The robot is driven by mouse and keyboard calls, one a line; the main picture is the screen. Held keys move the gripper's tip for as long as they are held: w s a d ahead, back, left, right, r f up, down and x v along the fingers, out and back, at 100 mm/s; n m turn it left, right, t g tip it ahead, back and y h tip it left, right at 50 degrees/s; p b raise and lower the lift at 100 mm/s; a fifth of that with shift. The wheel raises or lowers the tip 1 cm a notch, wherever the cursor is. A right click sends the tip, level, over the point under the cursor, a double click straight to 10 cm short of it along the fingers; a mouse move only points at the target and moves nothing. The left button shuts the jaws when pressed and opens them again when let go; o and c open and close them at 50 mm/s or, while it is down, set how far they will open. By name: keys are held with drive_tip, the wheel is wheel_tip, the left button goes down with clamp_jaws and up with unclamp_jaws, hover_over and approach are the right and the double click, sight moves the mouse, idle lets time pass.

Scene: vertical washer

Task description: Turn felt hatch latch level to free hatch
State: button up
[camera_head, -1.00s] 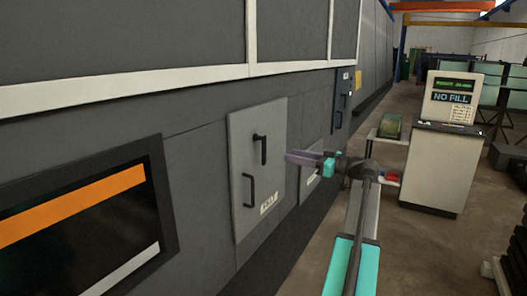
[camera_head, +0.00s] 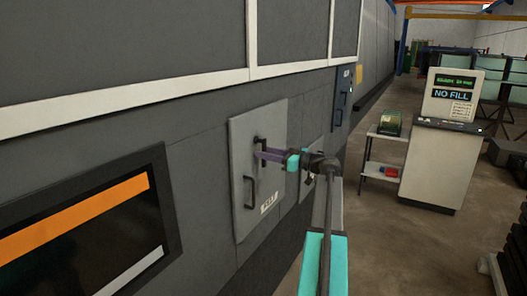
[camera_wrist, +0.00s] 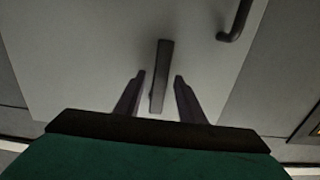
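The felt hatch (camera_head: 240,200) is a light grey panel on the dark machine wall, with a label low on its right. Its latch lever (camera_wrist: 161,75) is a dark bar that stands upright; in the head view the latch (camera_head: 262,145) is partly behind my gripper. My gripper (camera_head: 260,155) reaches the latch from the right. In the wrist view my gripper (camera_wrist: 158,82) is open, with one finger on each side of the latch's lower part and a gap on both sides. The hatch looks closed.
A dark fixed handle (camera_head: 249,192) sits below and left of the latch, and the handle (camera_wrist: 236,22) shows at the wrist view's upper right. A control console (camera_head: 440,165) and a small shelf (camera_head: 382,155) stand to the right. The floor between is clear.

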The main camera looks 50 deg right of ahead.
drive_tip(key=shift+w+a, duration=0.1)
drive_tip(key=shift+w, duration=0.3)
clamp_jaws()
drive_tip(key=shift+a+f, duration=0.1)
drive_tip(key=shift+f, duration=0.05)
